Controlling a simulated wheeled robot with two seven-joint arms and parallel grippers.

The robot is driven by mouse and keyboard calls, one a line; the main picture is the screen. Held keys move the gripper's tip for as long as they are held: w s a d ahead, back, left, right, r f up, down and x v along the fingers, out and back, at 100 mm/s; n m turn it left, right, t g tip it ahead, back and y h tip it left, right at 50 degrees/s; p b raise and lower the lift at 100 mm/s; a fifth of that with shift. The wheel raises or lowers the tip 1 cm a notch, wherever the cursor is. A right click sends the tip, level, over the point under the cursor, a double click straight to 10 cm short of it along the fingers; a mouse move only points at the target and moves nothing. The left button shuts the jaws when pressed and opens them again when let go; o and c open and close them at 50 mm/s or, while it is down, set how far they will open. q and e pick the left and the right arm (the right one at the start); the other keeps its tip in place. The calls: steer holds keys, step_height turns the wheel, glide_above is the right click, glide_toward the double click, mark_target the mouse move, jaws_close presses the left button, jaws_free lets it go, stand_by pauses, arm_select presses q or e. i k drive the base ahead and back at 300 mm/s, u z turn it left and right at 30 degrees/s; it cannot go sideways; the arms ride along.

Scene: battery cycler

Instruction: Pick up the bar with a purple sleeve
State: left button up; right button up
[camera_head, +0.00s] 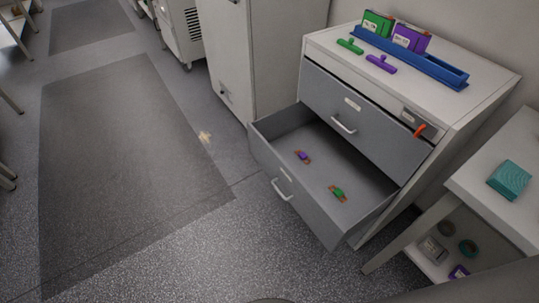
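A small bar with a purple sleeve (302,156) and orange-brown ends lies in the open lower drawer (262,148), towards its left side. A similar bar with a green sleeve (338,193) lies in the same drawer, nearer the front right. The two bars are apart, with bare drawer floor between them. Neither of my grippers shows in the head view.
The drawer belongs to a white cabinet (462,101); its upper drawer (362,122) is shut, with an orange-red lever (420,131) at its right. On top are a blue rack (436,67), a green handle (350,46) and a purple handle (381,64). A white table (484,192) stands right.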

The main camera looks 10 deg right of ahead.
mark_target(302, 156)
steer(key=u, duration=0.65)
steer(key=i, duration=1.05)
steer(key=z, duration=1.95)
